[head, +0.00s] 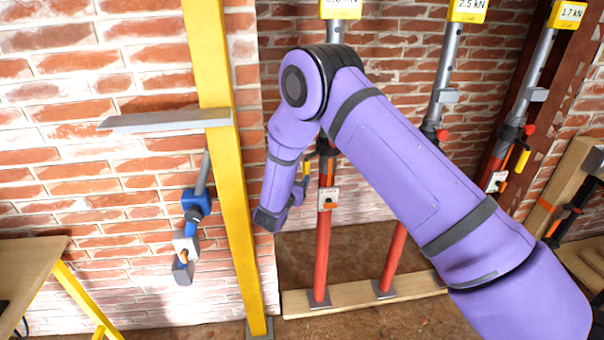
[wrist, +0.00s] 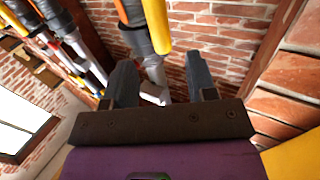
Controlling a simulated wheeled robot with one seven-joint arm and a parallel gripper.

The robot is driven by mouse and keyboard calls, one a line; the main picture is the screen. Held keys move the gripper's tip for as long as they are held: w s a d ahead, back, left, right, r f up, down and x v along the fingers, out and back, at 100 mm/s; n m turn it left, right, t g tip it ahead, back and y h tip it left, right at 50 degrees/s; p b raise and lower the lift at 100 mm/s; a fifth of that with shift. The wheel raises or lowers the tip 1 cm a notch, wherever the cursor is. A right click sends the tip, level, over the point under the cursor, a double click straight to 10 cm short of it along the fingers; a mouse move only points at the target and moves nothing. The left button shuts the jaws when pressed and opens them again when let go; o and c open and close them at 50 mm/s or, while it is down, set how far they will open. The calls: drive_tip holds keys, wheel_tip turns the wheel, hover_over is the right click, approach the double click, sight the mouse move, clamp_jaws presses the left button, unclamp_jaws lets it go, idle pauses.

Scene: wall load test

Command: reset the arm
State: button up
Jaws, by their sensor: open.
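My gripper (wrist: 162,78) shows in the wrist view with its two dark fingers apart and nothing between them. Beyond the fingers is a prop with a grey tube and a yellow handle (wrist: 157,25). I cannot tell how far the fingertips are from it. In the head view my purple arm reaches in from the lower right, bends at a high elbow and folds down. My gripper is small there (head: 301,188), partly hidden by my own wrist, in front of the leftmost red prop (head: 322,250).
A yellow post (head: 236,215) stands close left of my wrist, with a grey plate (head: 165,121) sticking out. More props (head: 440,90) with yellow readouts stand right. A wooden table (head: 30,262) is at lower left.

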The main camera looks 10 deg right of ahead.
drive_tip(key=shift+s+a, duration=0.2)
drive_tip(key=shift+s, duration=0.2)
drive_tip(key=d+r+n+g+y, duration=0.15)
drive_tip(key=r+y, duration=0.25)
drive_tip(key=r, duration=0.8)
drive_tip(key=d+r+n+y, duration=0.1)
drive_tip(key=d+r+y, duration=0.25)
drive_tip(key=r, duration=0.85)
drive_tip(key=s+d+r+n+g+y, duration=0.2)
drive_tip(key=s+d+r+g+y, duration=0.15)
drive_tip(key=s+r, duration=0.8)
drive_tip(key=s+d+g, duration=0.1)
drive_tip(key=s+d, duration=0.3)
drive_tip(key=s, duration=0.7)
drive_tip(key=s+d+n+g+h, duration=0.1)
drive_tip(key=s+d, duration=0.3)
drive_tip(key=s, duration=0.7)
drive_tip(key=s+d+g, duration=0.3)
drive_tip(key=s+d, duration=0.1)
drive_tip(key=s, duration=0.7)
drive_tip(key=shift+d+f+n+h, duration=0.25)
drive_tip(key=shift+n+h, duration=0.1)
drive_tip(key=shift+h, duration=0.05)
